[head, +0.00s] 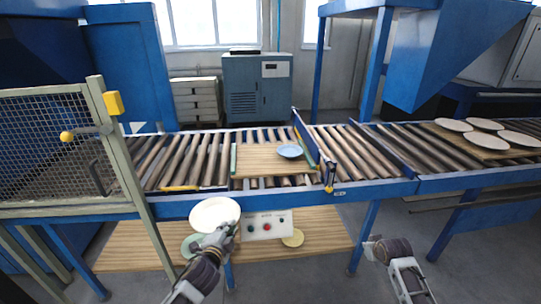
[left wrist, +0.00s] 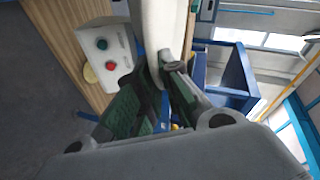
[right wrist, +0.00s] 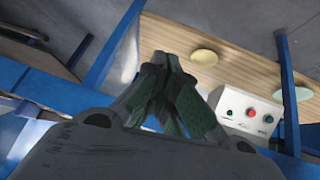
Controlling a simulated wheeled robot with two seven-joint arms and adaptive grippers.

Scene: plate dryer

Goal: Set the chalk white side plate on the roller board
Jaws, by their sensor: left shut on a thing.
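The chalk white side plate (head: 215,214) is held in my left gripper (head: 221,238), in front of the conveyor's near rail and above the lower shelf. In the left wrist view the plate (left wrist: 160,35) is seen edge-on between the fingers (left wrist: 160,95). The roller board (head: 262,165) is a wooden board lying on the rollers, with green strips at its sides. A light blue plate (head: 290,151) sits on its right part; its left part is bare. My right gripper (head: 374,244) is low at the right, away from the plates. In the right wrist view its fingers (right wrist: 168,65) are together and empty.
A control box (head: 267,225) with buttons hangs below the rail. A green plate (head: 190,246) and a yellowish plate (head: 293,238) lie on the lower wooden shelf (head: 130,246). A blue gate (head: 308,140) stands right of the board. Several pale plates (head: 486,124) lie on another board at far right.

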